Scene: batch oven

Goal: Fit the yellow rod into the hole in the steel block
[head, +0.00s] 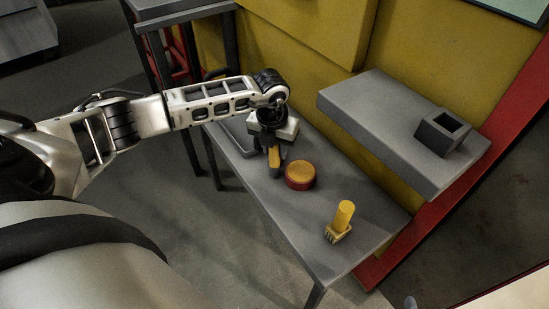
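A yellow rod (345,211) stands upright, slightly tilted in the picture, in a small pale-yellow pronged base (337,235) near the front end of the grey table. The steel block (436,137), with a dark square hole in its top, sits on the raised grey shelf at the right. My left gripper (275,165) points down over the table, left of and well apart from the rod. An orange-yellow piece shows at its fingers; I cannot tell whether it is gripped. My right gripper is not in view.
A red disc with an orange top (300,173) lies on the table (305,222) just right of my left gripper. The raised shelf (375,108) stands against the yellow wall, with a red edge at its right. The table between disc and rod is clear.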

